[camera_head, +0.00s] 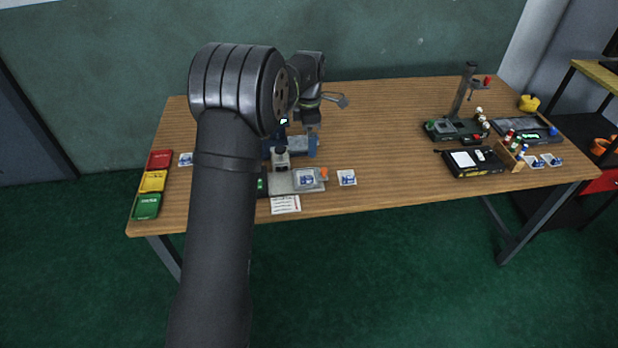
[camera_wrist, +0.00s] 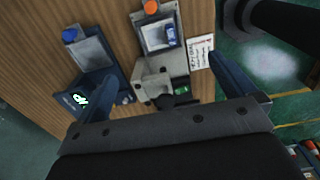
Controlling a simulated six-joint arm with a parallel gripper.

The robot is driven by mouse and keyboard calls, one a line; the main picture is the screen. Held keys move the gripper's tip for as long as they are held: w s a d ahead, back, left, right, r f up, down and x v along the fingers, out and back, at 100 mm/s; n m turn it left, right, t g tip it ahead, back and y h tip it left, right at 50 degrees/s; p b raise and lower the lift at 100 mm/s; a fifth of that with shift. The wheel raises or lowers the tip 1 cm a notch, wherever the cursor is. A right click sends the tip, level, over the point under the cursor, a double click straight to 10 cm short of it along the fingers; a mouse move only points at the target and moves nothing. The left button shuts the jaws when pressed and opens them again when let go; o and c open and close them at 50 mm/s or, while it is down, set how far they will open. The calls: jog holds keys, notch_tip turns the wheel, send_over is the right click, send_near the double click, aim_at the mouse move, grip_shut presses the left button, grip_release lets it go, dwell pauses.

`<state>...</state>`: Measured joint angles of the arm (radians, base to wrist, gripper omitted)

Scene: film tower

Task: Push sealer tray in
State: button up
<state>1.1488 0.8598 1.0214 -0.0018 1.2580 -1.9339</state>
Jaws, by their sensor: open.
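The sealer (camera_head: 281,158) stands near the front edge of the table, partly hidden by my arm. Its tray (camera_head: 297,186) lies out to the right of the press head, with an orange knob (camera_head: 324,172) at its far right end. A white and blue pouch lies in the tray. In the wrist view the tray (camera_wrist: 146,44) lies beyond the press head (camera_wrist: 153,86), with the orange knob (camera_wrist: 151,8) at the top edge. My gripper (camera_wrist: 162,70) is open and empty, its blue fingers apart on either side of the sealer in the picture. In the head view my gripper (camera_head: 311,122) is behind the sealer.
A blue machine (camera_head: 303,145) with a lit display stands behind the sealer; its blue knob (camera_wrist: 70,35) shows in the wrist view. A printed card (camera_head: 286,204) lies in front, and another pouch (camera_head: 347,177) lies right of the tray. The table's middle is clear.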

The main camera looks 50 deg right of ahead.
aim_at(324, 169)
notch_tip(324, 169, up, 2)
jog(key=shift+r, duration=0.15)
jog(key=shift+c, duration=0.4)
jog(key=c, duration=1.2)
jog(key=s+d+r+n, duration=0.1)
jog(key=s+d+n, duration=0.2)
jog(key=d+n, duration=0.15)
jog(key=shift+n, duration=0.45)
jog(key=f, duration=1.7)
jog(key=shift+a, duration=0.3)
grip_shut()
